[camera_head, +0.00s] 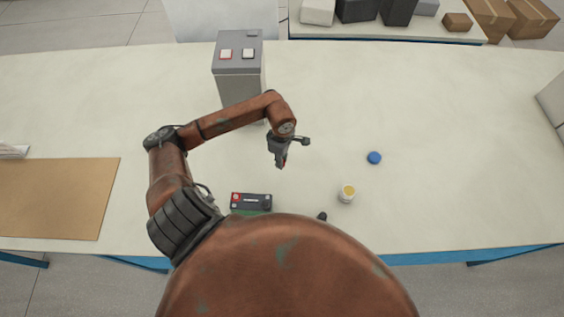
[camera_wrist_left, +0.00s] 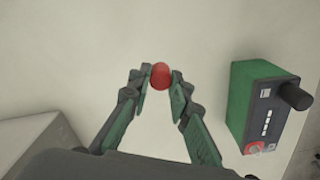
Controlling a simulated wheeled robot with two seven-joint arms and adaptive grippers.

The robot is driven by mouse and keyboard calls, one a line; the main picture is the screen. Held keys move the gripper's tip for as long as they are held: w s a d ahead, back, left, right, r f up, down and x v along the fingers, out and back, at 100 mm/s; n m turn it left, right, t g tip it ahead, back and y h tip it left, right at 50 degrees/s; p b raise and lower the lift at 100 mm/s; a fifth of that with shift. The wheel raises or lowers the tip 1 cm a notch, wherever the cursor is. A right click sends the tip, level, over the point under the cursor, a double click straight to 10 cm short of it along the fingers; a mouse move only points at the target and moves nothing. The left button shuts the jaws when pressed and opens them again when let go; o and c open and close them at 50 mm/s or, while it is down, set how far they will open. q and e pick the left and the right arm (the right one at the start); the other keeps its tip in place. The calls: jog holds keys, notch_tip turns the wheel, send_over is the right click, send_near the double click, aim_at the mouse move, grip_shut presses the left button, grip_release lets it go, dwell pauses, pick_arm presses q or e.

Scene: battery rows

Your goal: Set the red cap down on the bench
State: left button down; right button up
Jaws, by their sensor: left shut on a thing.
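The red cap (camera_wrist_left: 160,76) is between the fingertips of my left gripper (camera_wrist_left: 159,82) in the left wrist view. In the head view my left gripper (camera_head: 281,160) points down over the bench (camera_head: 320,120), with only a small bit of red showing at its tip. The gripper is shut on the cap. I cannot tell whether the cap touches the bench.
A green and black battery (camera_head: 251,201) with a red terminal stands nearer me. A grey box with buttons (camera_head: 238,85) stands behind the gripper. Bench around the gripper is bare.

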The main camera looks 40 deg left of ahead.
pick_arm(q)
jog(key=w+f, duration=0.1)
jog(key=a+f, duration=0.1)
jog(key=f, duration=0.1)
jog(key=w+a+f, duration=0.1)
jog(key=shift+w+a+f, duration=0.15)
jog(key=shift+w+f, duration=0.2)
notch_tip(320, 180, down, 2)
jog(key=shift+f+p, duration=0.15)
jog(key=shift+p, duration=0.35)
jog(key=shift+f, duration=0.45)
jog(key=shift+f, duration=0.1)
jog(key=c, duration=2.2)
grip_release()
jog(key=shift+f, duration=0.1)
jog(key=shift+c, duration=0.2)
jog(key=o, duration=0.5)
jog(key=shift+r, duration=0.2)
